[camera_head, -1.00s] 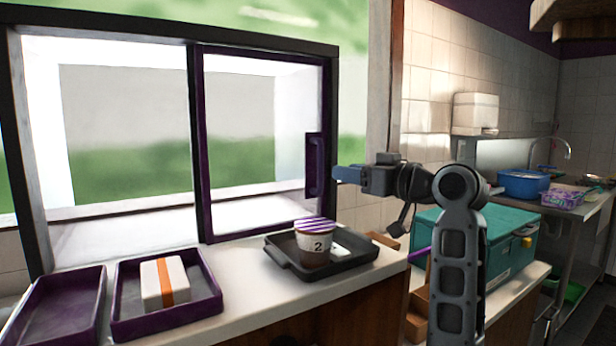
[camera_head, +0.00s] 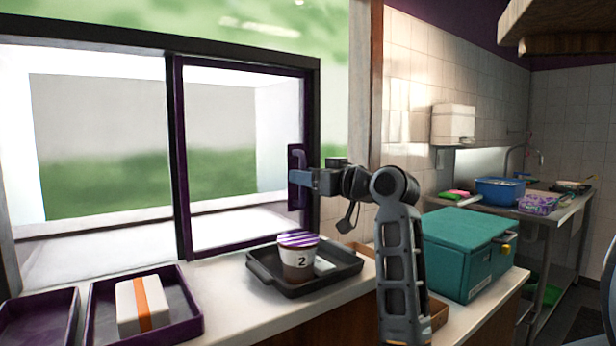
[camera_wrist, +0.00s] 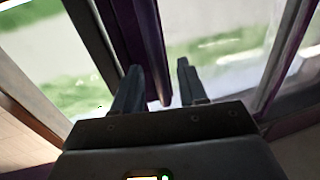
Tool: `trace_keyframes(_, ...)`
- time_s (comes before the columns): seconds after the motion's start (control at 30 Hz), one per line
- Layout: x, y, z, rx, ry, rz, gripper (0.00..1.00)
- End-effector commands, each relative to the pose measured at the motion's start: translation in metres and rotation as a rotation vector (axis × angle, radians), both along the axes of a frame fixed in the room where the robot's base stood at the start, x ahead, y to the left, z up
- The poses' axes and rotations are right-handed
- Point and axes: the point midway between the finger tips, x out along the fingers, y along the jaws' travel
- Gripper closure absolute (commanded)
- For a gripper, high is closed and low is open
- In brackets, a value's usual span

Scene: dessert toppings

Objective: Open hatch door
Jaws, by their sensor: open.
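The hatch door (camera_head: 180,150) is a purple-framed glass pane in the right half of the dark window frame; the left half of the opening shows no purple frame. Its purple upright handle (camera_head: 297,160) is on the door's right edge. My gripper (camera_head: 296,177) is at the handle in the head view, reaching in from the right. In the wrist view, my gripper (camera_wrist: 157,85) is open, and the purple handle (camera_wrist: 148,50) runs down between its two fingertips. The handle's lower end shows near the fingers. I cannot tell whether a finger touches it.
A dark tray (camera_head: 345,272) with a purple-lidded cup (camera_head: 298,262) stands on the counter below the handle. Purple trays, one with a white box (camera_head: 128,308), are at the left. A teal case (camera_head: 455,262) stands right of my arm.

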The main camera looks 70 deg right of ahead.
Motion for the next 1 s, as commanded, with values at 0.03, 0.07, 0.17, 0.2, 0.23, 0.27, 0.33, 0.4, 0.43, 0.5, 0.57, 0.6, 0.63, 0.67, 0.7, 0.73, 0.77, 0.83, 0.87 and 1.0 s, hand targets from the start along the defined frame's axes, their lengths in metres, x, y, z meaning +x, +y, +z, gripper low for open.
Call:
trace_keyframes(0.03, -0.0001, 0.0, 0.0001, 0.0, 0.0, 0.0, 0.58)
trace_keyframes(0.07, -0.0001, 0.0, 0.0001, 0.0, 0.0, 0.0, 0.58)
trace_keyframes(0.17, -0.0002, 0.0001, 0.0001, 0.0, 0.0, 0.0, 0.65)
trace_keyframes(0.2, -0.0003, 0.0001, 0.0001, 0.0, 0.0, 0.0, 0.69)
trace_keyframes(0.23, -0.0003, 0.0001, 0.0002, 0.0, -0.001, 0.0, 0.72)
trace_keyframes(0.27, -0.0003, 0.0001, 0.0001, 0.0, 0.0, 0.0, 0.75)
trace_keyframes(0.33, -0.0004, 0.0001, 0.0002, 0.0, -0.001, 0.0, 0.82)
trace_keyframes(0.4, -0.0004, 0.0001, 0.0002, 0.0, -0.001, 0.0, 0.88)
trace_keyframes(0.43, -0.0004, 0.0, 0.0002, 0.0, -0.001, 0.0, 0.91)
trace_keyframes(0.5, -0.0005, 0.0001, 0.0002, 0.0, -0.001, 0.0, 0.98)
trace_keyframes(0.57, -0.0005, 0.0002, 0.0002, 0.0, -0.001, 0.0, 1.0)
trace_keyframes(0.6, -0.0005, 0.0001, 0.0002, 0.0, -0.001, 0.0, 1.0)
trace_keyframes(0.63, -0.0005, 0.0001, 0.0002, 0.0, -0.001, 0.0, 1.0)
trace_keyframes(0.67, -0.0005, 0.0001, 0.0002, 0.0, -0.001, 0.0, 1.0)
trace_keyframes(0.7, -0.0005, 0.0001, 0.0002, 0.0, -0.001, 0.0, 1.0)
trace_keyframes(0.73, -0.0005, 0.0001, 0.0001, 0.0, -0.001, 0.0, 1.0)
trace_keyframes(0.77, -0.0006, 0.0001, 0.0002, 0.0, -0.001, 0.0, 1.0)
trace_keyframes(0.83, -0.0006, 0.0001, 0.0001, 0.0, -0.001, 0.0, 1.0)
trace_keyframes(0.87, -0.0006, 0.0001, 0.0002, 0.0, -0.001, 0.0, 1.0)
trace_keyframes(1.0, 0.0003, 0.0013, 0.0003, 0.0, 0.0, 0.0, 1.0)
